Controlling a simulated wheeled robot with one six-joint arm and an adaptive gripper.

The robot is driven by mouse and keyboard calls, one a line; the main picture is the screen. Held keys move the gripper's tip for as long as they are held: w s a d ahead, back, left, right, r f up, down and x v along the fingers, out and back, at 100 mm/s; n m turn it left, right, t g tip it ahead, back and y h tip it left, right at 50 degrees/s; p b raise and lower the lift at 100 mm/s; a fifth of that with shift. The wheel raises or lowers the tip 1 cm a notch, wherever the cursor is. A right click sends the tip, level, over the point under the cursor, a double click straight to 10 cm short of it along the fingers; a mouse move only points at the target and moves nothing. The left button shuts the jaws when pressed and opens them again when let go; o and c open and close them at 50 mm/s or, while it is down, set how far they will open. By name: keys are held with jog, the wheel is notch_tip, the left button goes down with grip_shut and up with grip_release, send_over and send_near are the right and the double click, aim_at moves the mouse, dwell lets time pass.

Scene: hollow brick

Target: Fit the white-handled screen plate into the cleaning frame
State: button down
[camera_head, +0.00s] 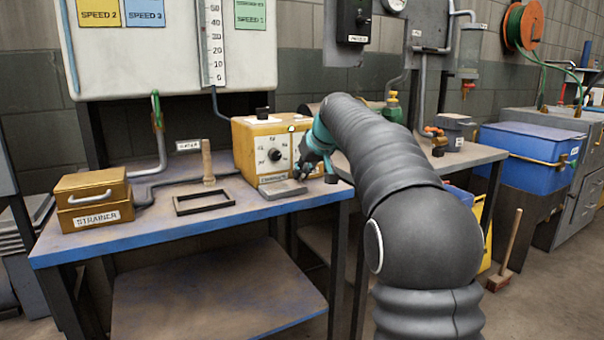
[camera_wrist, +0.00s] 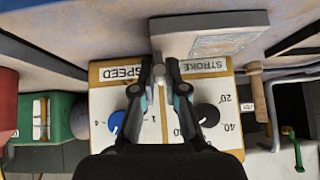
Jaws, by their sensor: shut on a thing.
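The screen plate (camera_head: 283,188) is a flat grey slab at the table's front edge, below the yellow control box. In the wrist view the plate (camera_wrist: 212,36) shows a lighter mesh panel. My gripper (camera_wrist: 165,74) is shut on the plate's white handle, at its near left end in that view; the fingers hide most of the handle. In the head view my gripper (camera_head: 306,172) is just right of the plate. I cannot tell whether the plate touches the table. The cleaning frame (camera_head: 178,208) is a dark, empty rectangle lying on the table, left of the plate and apart from it.
The yellow control box (camera_head: 246,148) with dials stands close behind the plate. A wooden-handled tool (camera_head: 207,160) stands upright behind the frame. A yellow box labelled STRAINER (camera_head: 92,214) sits at the table's left end. The blue-edged tabletop (camera_head: 138,239) is clear in front of the frame.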

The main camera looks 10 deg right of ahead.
jog(key=c, duration=1.2)
grip_release()
jog(key=v, duration=1.2)
jog(key=shift+r+p, duration=0.1)
jog(key=shift+p, duration=0.25)
jog(key=shift+s, duration=0.1)
